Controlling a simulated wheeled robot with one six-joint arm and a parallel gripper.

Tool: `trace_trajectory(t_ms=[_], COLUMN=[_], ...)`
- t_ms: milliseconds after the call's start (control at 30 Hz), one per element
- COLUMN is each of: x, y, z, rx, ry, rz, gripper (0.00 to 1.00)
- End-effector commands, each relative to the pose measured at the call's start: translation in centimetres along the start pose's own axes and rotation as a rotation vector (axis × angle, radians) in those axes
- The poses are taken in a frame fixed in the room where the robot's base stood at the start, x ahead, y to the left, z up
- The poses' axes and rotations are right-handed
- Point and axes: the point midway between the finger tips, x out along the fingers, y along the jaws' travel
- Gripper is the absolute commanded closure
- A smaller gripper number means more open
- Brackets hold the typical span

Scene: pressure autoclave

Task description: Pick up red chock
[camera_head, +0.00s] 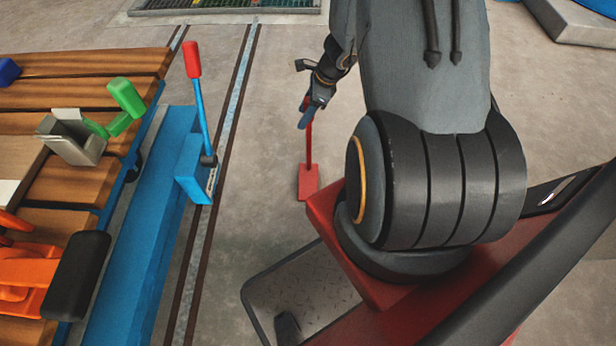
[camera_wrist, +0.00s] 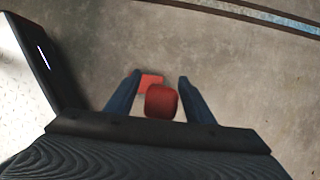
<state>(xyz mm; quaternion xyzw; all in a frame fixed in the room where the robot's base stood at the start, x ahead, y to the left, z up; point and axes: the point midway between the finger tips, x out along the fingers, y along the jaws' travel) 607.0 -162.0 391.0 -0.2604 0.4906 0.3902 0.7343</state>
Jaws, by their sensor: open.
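The red chock (camera_head: 308,182) stands on the concrete floor, with a thin red handle rising from its flat base. In the wrist view, the rounded red top of the handle (camera_wrist: 162,102) lies between my fingers, with part of the red base (camera_wrist: 151,83) showing beyond it. My gripper (camera_head: 310,108) is at the upper end of the handle; it also shows in the wrist view (camera_wrist: 160,78). Its two dark blue fingers are open on either side of the handle, with a visible gap to the right. The handle's top is partly hidden by the gripper in the head view.
A blue lever with a red grip (camera_head: 192,60) stands on a blue beam (camera_head: 140,230) at left. Beside it is a wooden slatted cart (camera_head: 90,65) with green and orange parts. Rails (camera_head: 222,120) run along the floor.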

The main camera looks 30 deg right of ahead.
Motion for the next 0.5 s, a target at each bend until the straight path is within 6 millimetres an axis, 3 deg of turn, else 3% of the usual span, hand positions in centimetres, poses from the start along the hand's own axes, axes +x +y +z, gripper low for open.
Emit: trace_trajectory(t_ms=[267,500], x=[0.22,0.22], y=[-0.02,0.00], z=[0.02,0.01], rx=[0.000,0.000], ry=[0.000,0.000], rz=[-0.001,0.000], gripper=[0.53,0.94])
